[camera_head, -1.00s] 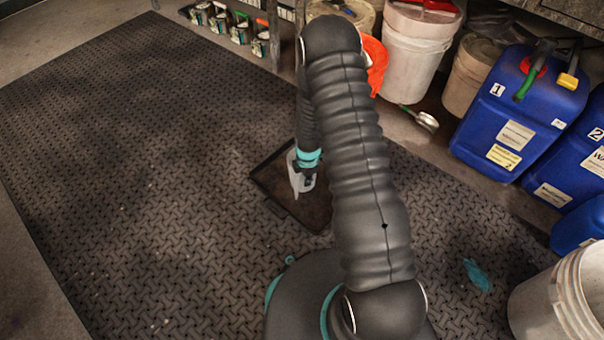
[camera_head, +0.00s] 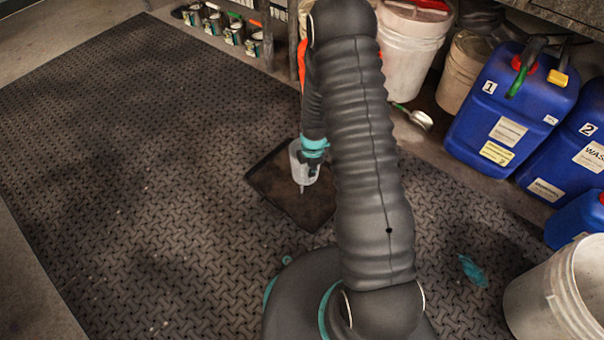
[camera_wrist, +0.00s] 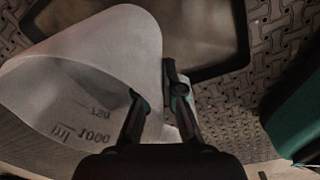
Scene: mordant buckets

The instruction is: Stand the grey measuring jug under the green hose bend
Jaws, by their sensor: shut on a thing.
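The grey measuring jug (camera_wrist: 100,35) is in my gripper (camera_wrist: 158,95), which is shut on its side; the marks 750 and 1000 ml show upside down in the wrist view. In the head view, the jug (camera_head: 297,158) hangs beside my gripper (camera_head: 311,172), partly hidden by it, over or near a dark shallow tray (camera_head: 262,193); its height above the tray is unclear. A green bent hose piece (camera_head: 517,82) shows at the top of the blue canister marked 1 (camera_head: 487,115), at the right.
A second blue canister (camera_head: 568,150) and a smaller one (camera_head: 577,218) stand at right. White buckets (camera_head: 407,60) are behind my arm; another (camera_head: 540,305) is front right. A green-handled scoop (camera_head: 420,119) and teal glove (camera_head: 473,271) lie on the floor. The patterned mat (camera_head: 120,180) is clear at left.

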